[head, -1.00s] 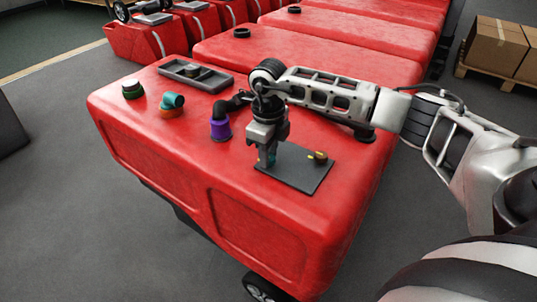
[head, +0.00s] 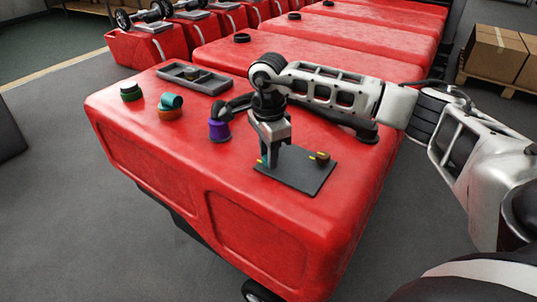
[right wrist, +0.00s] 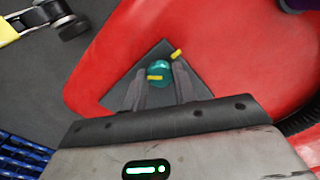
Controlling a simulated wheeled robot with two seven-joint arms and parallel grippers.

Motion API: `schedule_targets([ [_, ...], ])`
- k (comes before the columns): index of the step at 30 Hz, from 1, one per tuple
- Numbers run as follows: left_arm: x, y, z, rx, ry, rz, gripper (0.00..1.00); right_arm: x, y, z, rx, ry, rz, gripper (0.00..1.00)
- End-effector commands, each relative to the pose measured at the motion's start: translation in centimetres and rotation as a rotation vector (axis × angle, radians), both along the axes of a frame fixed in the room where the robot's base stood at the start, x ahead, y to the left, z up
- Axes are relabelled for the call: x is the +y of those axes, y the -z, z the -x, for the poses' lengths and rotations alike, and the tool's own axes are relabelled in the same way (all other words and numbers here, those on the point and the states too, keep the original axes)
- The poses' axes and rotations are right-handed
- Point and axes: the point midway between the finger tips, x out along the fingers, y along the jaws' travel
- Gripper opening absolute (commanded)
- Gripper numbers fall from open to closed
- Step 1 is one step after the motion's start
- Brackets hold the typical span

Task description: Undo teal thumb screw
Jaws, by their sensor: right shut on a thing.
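The teal thumb screw (right wrist: 160,70) is a round teal head in the right wrist view, on a dark grey plate (head: 313,179) lying on the red tank (head: 180,145). My right gripper (right wrist: 160,84) points down at the plate and is shut on the teal screw, a finger on either side. A yellow mark shows by the near side of the teal head. In the head view my right gripper (head: 272,164) hides most of the screw. A second, brassy screw (head: 321,157) stands near the plate's far right corner. My left gripper is not in view.
Left of the plate stand a purple fitting (head: 219,130) with a black elbow, a teal elbow on an orange collar (head: 170,114), and a green cap (head: 131,92). A grey tray (head: 215,84) lies behind. More red tanks (head: 318,50) stand beyond.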

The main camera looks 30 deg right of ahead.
Motion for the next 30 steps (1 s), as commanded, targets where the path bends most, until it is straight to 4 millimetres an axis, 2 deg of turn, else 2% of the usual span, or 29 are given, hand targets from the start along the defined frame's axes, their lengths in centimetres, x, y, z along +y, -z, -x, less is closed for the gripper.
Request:
schedule_targets([
  [1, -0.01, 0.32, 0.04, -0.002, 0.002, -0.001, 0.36, 0.08, 0.56, 0.19, 0.007, -0.049, 0.002, 0.05],
  [15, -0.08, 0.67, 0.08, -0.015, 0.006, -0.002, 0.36, 0.10, 0.61, 0.34, 0.011, -0.426, 0.001, 0.05],
  [30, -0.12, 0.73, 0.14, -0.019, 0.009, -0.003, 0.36, 0.14, 0.63, 0.41, 0.014, -0.568, -0.001, 0.05],
])
